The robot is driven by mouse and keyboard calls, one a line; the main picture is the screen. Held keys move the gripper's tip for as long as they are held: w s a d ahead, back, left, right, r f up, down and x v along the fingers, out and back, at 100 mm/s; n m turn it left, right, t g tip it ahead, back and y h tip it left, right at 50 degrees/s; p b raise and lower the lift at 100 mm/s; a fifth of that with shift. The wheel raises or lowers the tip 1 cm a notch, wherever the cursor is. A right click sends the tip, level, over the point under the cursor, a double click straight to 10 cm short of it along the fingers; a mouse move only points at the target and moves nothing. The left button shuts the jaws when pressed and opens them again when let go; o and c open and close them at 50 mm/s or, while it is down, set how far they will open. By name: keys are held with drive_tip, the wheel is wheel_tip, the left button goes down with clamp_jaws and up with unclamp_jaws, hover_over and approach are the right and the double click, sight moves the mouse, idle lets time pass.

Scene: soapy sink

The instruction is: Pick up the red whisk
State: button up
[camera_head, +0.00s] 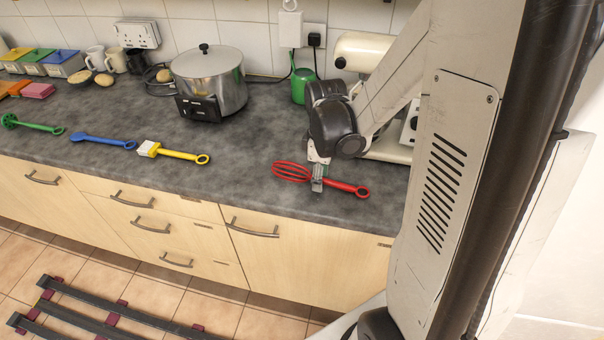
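The red whisk (342,187) lies on the dark grey worktop near its front edge. Its looped head points left and its ringed handle points right. My gripper (318,185) reaches down from above to the middle of the whisk, where head and handle meet. The fingers overlap the whisk in the picture and hide that part of it. They are too small to tell whether they are open or shut on it.
A yellow brush (180,154), a blue utensil (103,141) and a green utensil (35,125) lie in a row to the left. A steel pot (208,75), a green jug (300,86) and a cream appliance (360,50) stand behind. Worktop between pot and whisk is clear.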

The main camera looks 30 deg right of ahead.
drive_tip(key=shift+f, duration=0.2)
drive_tip(key=shift+c, duration=0.5)
clamp_jaws()
drive_tip(key=shift+r, duration=0.1)
